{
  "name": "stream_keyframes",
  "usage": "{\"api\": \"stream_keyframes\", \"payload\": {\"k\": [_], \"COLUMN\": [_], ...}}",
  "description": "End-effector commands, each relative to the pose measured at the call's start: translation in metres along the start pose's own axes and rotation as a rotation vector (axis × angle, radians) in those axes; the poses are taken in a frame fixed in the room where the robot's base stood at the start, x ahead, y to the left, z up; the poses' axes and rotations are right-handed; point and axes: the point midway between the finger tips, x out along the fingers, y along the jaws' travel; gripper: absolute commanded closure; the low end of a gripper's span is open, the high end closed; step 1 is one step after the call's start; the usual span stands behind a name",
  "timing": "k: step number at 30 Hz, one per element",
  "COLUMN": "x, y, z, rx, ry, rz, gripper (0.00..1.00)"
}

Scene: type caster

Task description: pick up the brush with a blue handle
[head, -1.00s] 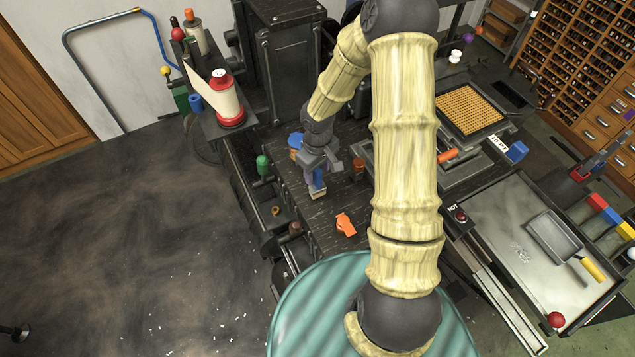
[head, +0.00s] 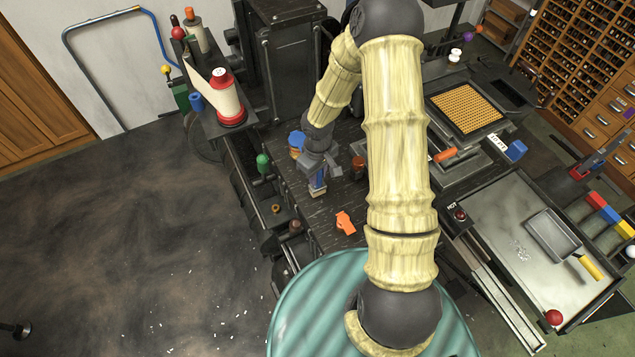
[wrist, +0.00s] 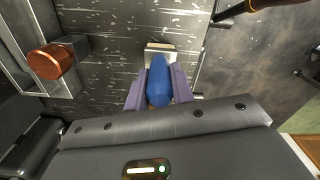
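The brush with a blue handle stands upright on the dark bench (head: 300,205), its pale bristle end (head: 318,193) low beside the bench's left edge. In the wrist view its blue handle (wrist: 159,84) points toward the camera, with the pale end (wrist: 160,46) beyond it. My gripper (head: 319,178) is at the brush from above. In the wrist view its two purple fingers (wrist: 159,92) flank the handle closely, one on each side, and look shut on it. The contact faces are hidden, and I cannot tell whether the bristle end touches the bench.
An orange object (head: 345,221) lies on the bench in front. A copper-coloured knob (wrist: 50,62) is left of the fingers in the wrist view. A green-topped knob (head: 263,162) stands at the bench's left edge. The open floor (head: 130,240) is to the left.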

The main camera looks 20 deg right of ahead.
Motion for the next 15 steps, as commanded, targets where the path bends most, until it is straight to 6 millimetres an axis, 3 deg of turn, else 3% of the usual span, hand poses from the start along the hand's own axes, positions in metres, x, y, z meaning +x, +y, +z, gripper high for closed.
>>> {"api": "stream_keyframes", "payload": {"k": [10,15], "x": [-0.002,-0.017], "y": [0.0,0.001], "z": [0.0,-0.001], "rx": [0.001,0.002], "ry": [0.001,0.003], "rz": [0.0,0.002], "gripper": [0.99,0.99]}}
